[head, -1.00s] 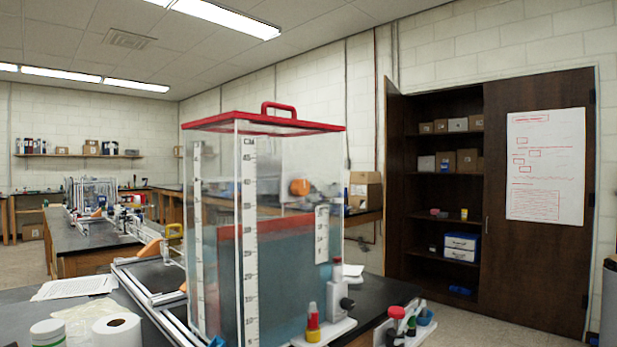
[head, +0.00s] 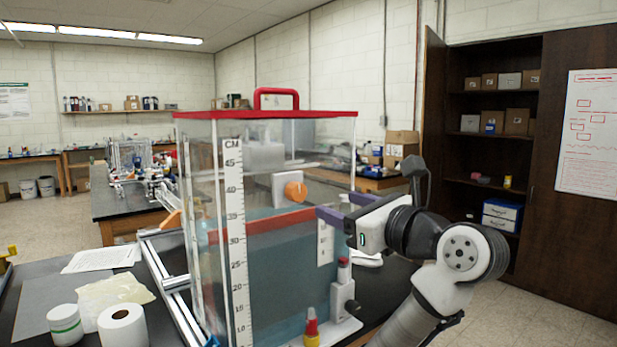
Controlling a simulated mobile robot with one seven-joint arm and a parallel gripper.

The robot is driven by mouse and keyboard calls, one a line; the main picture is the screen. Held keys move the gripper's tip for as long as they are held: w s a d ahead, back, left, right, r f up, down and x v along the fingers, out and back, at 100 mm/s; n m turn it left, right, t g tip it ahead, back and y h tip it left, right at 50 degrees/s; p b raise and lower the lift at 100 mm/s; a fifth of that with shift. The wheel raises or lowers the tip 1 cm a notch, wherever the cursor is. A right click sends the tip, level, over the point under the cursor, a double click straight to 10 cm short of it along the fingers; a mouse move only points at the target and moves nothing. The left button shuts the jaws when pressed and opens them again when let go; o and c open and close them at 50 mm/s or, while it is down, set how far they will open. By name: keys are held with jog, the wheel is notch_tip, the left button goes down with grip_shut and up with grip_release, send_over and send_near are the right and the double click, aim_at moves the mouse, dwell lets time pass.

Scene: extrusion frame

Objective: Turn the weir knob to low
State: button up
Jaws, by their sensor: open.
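The orange round knob (head: 295,190) sits on a white plate (head: 283,188) at the upper part of the clear tank (head: 268,262), which has a red lid and a centimetre scale. Its pointer direction is too small to read. My gripper (head: 334,204) is at the tank's right side, with its two purple fingers pointing left toward the knob. The fingers are open and apart, with nothing between them. They appear a short way right of the knob and a little lower; I cannot tell the depth gap.
A red-and-yellow bottle (head: 311,328) and a grey valve block (head: 342,296) stand at the tank's front right. A paper roll (head: 122,326) and a white jar (head: 65,324) stand on the black bench at the left. A dark cabinet (head: 485,150) is behind right.

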aim_at(299, 191)
jog(key=p+x, duration=0.4)
jog(key=x, duration=0.9)
jog(key=shift+w+f+p, duration=0.1)
jog(key=shift+f+p, duration=0.05)
jog(key=shift+p, duration=0.15)
jog(key=c, duration=1)
